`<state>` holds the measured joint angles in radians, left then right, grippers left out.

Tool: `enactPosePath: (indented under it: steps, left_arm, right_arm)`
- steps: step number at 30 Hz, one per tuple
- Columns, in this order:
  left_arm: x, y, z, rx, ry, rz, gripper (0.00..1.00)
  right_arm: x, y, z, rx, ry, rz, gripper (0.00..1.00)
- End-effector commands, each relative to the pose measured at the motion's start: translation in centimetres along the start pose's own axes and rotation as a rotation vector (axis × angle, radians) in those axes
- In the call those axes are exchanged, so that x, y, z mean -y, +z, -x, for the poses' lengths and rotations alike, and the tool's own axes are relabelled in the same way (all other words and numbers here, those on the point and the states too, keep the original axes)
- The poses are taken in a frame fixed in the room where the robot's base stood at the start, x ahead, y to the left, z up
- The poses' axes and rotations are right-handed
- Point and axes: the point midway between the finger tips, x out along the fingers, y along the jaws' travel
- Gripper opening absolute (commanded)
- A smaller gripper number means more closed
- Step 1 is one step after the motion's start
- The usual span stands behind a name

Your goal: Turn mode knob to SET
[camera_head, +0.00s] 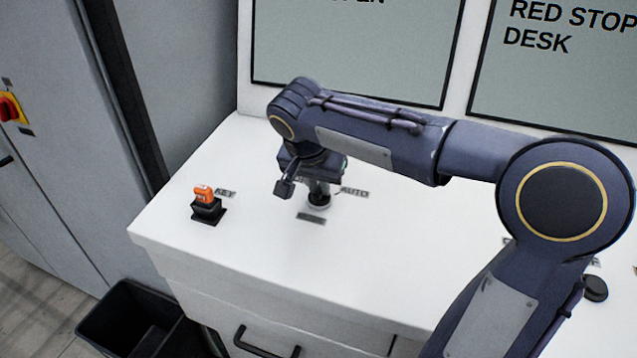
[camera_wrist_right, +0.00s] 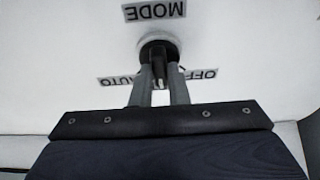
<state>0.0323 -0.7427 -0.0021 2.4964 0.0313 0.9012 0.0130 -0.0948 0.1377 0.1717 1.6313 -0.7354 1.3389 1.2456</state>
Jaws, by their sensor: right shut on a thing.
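The mode knob (camera_head: 318,200) is a dark knob on a pale round base on the white desk top. It also shows in the wrist view (camera_wrist_right: 158,50), between the fingers. My right gripper (camera_head: 318,190) points down over it; in the wrist view both fingers (camera_wrist_right: 158,82) are closed on the knob. The AUTO label (camera_head: 355,191) lies right of the knob in the head view. My left gripper is out of view.
Large sign panels (camera_head: 355,60) rise behind the desk. A black bin (camera_head: 125,318) stands on the floor at left. The desk front-centre is clear.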

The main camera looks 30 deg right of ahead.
Motion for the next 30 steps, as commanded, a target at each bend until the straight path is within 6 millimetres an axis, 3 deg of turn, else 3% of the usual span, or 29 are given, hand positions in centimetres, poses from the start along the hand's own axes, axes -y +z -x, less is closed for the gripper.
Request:
enactPosePath:
  steps: [2, 3, 7, 17, 30]
  left_arm:
    - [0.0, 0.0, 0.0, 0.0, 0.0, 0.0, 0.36]
    - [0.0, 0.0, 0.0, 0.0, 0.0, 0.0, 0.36]
    - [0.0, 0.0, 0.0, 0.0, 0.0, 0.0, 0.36]
    - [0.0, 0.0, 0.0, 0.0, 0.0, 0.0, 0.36]
    - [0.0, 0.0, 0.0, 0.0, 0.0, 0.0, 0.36]
  right_arm:
    - [0.0, 0.0, 0.1, 0.001, -0.001, 0.0, 0.0]
    - [0.0, 0.0, 0.1, 0.001, -0.001, 0.0, 0.2]
    - [0.0, 0.0, 0.0, 0.0, -0.001, 0.0, 0.36]
    - [0.1, 0.0, 0.4, -0.001, -0.002, 0.001, 0.36]
    - [0.1, 0.0, 6.9, -0.001, -0.004, 0.001, 0.36]
